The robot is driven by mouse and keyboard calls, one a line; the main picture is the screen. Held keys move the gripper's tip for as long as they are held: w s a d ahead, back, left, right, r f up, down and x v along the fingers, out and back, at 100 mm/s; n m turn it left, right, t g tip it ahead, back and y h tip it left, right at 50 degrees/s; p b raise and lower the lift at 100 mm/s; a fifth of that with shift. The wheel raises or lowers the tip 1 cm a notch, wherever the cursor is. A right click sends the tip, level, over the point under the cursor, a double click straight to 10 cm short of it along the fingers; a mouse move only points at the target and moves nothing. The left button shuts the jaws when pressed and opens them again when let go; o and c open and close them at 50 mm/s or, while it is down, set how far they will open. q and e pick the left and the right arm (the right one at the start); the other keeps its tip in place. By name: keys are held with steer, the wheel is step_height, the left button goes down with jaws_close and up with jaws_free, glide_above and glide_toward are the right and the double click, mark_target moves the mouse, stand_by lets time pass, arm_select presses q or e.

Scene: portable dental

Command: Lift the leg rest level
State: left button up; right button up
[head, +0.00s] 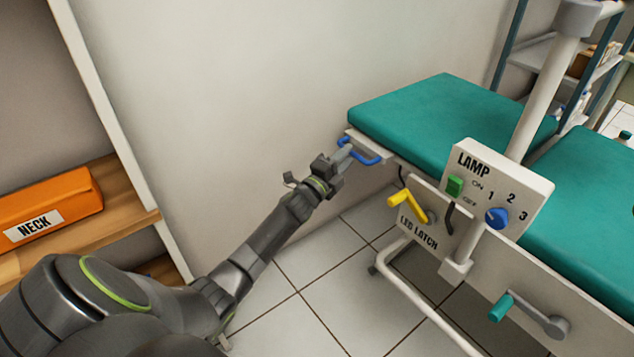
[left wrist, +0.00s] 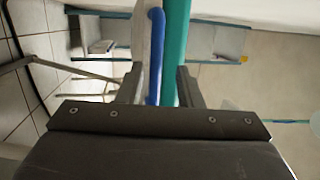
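The leg rest (head: 440,108) is a teal pad at the far end of the chair. I cannot tell its exact tilt. A blue bar handle (head: 372,159) sticks out from its end. My left gripper (head: 341,158) is at this handle, with its fingertips overlapping the handle's near part. In the left wrist view, the blue handle (left wrist: 156,55) runs between the two open fingers (left wrist: 158,88), with gaps beside it. The teal pad edge (left wrist: 176,45) shows beyond. A yellow lever (head: 407,204) sits on the panel marked "LEG LATCH" (head: 418,232). My right gripper is out of view.
A lamp box (head: 510,172) with a green switch and blue knob stands beside the chair. A teal-handled crank (head: 502,307) sticks out below the seat (head: 590,215). An orange NECK box (head: 45,208) sits on a wooden shelf (head: 95,215) at left. The wall is close behind.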

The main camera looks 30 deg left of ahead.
arm_select(q)
steer(key=p+v, duration=0.1)
steer(key=v, duration=1.3)
steer(key=shift+r, duration=0.1)
